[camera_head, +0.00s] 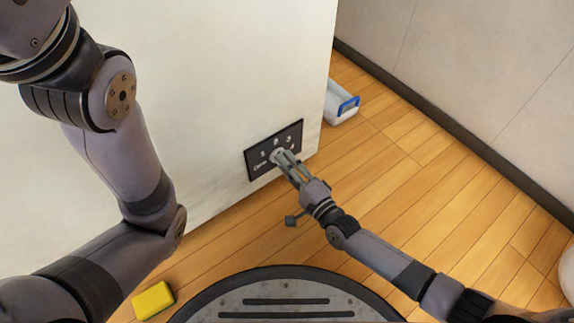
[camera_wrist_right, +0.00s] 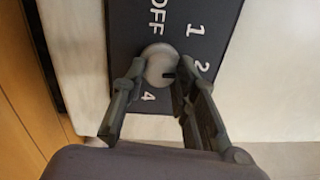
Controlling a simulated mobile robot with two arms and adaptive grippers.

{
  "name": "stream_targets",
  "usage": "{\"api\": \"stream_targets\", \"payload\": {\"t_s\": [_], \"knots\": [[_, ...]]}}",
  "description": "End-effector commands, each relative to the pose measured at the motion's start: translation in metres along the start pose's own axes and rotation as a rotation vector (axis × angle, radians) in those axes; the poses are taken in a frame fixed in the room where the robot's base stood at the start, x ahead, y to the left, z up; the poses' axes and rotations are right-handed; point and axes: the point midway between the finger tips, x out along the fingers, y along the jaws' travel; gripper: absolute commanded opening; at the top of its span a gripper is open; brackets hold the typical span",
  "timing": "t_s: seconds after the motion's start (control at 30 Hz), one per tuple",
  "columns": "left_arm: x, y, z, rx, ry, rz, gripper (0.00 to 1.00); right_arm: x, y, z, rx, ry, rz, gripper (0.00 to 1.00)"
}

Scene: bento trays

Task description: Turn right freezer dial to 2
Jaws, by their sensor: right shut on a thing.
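The freezer dial is a small round pale knob (camera_head: 276,155) on a dark panel (camera_head: 252,156) low on the white freezer front. The dial (camera_wrist_right: 159,64) also shows in the right wrist view, on the panel marked OFF, 1, 2 and 4. A dark mark shows on its lower right side; I cannot tell which number it points at. My right gripper (camera_head: 281,159) is shut on the dial. Its fingers (camera_wrist_right: 155,80) lie on either side of the knob in the right wrist view, and the right finger partly hides the 2. My left gripper is out of view.
A white box with a blue handle (camera_head: 347,106) stands on the floor beyond the freezer's right edge. A yellow sponge (camera_head: 153,300) lies on the wooden floor at lower left. The floor right of the freezer is mostly clear up to the wall (camera_head: 480,80).

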Motion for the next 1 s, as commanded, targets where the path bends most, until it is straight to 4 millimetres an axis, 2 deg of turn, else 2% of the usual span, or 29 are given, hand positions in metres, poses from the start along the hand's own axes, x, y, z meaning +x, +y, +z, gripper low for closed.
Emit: {"api": "stream_targets", "payload": {"t_s": [0.67, 0.7, 1.0], "knots": [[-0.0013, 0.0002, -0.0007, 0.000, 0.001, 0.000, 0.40, -0.0008, 0.0010, -0.0006, 0.058, 0.004, 0.002, 0.00], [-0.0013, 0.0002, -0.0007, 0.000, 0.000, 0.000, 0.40, -0.0008, 0.0010, -0.0006, 0.058, 0.004, 0.002, 0.29], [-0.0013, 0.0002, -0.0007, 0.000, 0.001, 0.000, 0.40, -0.0004, 0.0004, -0.0003, 0.057, 0.003, 0.001, 0.47]]}}
